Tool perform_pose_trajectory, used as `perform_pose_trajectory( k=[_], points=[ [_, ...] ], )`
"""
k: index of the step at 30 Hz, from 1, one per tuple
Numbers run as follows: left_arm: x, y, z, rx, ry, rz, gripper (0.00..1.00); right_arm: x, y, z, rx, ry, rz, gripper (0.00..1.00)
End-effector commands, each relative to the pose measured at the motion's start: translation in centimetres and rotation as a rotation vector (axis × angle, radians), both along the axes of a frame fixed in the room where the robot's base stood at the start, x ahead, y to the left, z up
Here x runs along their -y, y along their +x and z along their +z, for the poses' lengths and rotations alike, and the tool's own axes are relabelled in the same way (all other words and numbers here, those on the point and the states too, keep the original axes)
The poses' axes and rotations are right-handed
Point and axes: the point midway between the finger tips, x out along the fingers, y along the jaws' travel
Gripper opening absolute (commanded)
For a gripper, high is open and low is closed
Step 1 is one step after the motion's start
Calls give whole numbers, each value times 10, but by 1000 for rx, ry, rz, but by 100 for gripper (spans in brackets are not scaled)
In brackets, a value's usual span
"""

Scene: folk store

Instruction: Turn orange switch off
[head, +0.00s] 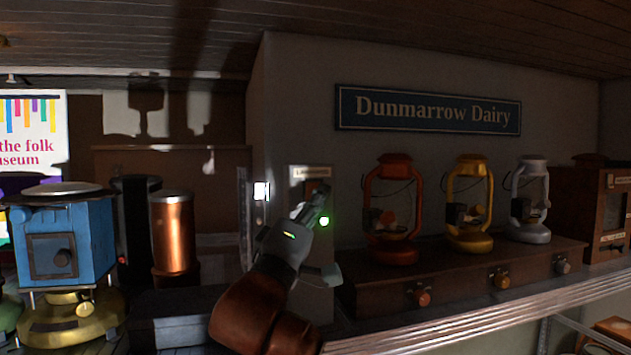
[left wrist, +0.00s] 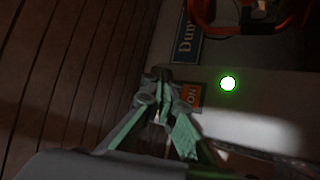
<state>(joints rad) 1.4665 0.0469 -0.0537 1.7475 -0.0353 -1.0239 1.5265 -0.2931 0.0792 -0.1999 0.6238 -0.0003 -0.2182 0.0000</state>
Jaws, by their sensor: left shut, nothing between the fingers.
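An orange switch (head: 316,186) is on a pale wall panel (head: 312,172), partly covered by my left gripper. The left wrist view shows the orange switch plate (left wrist: 190,95) with the letters "ON". A round green light (head: 324,221) glows below the switch and is also bright in the left wrist view (left wrist: 228,83). My left gripper (head: 320,198) is shut and empty, its fingertips at the lower part of the switch; I cannot tell if they touch it. My right gripper is not in view.
Orange (head: 398,256), yellow (head: 470,243) and grey (head: 530,235) lanterns stand on a brown wooden base (head: 460,285) with small knobs, right of the panel. A blue box-shaped device (head: 85,250) and a copper cylinder (head: 174,235) stand at left. A "Dunmarrow Dairy" sign (head: 430,109) hangs above.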

Motion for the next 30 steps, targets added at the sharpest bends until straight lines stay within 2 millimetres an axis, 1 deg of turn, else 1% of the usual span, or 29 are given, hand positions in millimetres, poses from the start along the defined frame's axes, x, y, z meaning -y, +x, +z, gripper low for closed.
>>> perform_pose_trajectory(
  k=[1,3,9,30],
  points=[
    [-1,5,2,-1,-1,0,0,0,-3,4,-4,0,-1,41],
    [-3,9,2,-1,-1,0,0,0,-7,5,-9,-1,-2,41],
    [-5,14,2,1,-1,0,0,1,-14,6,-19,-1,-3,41],
    [-5,14,2,1,0,0,0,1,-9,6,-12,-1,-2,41]
  ],
)
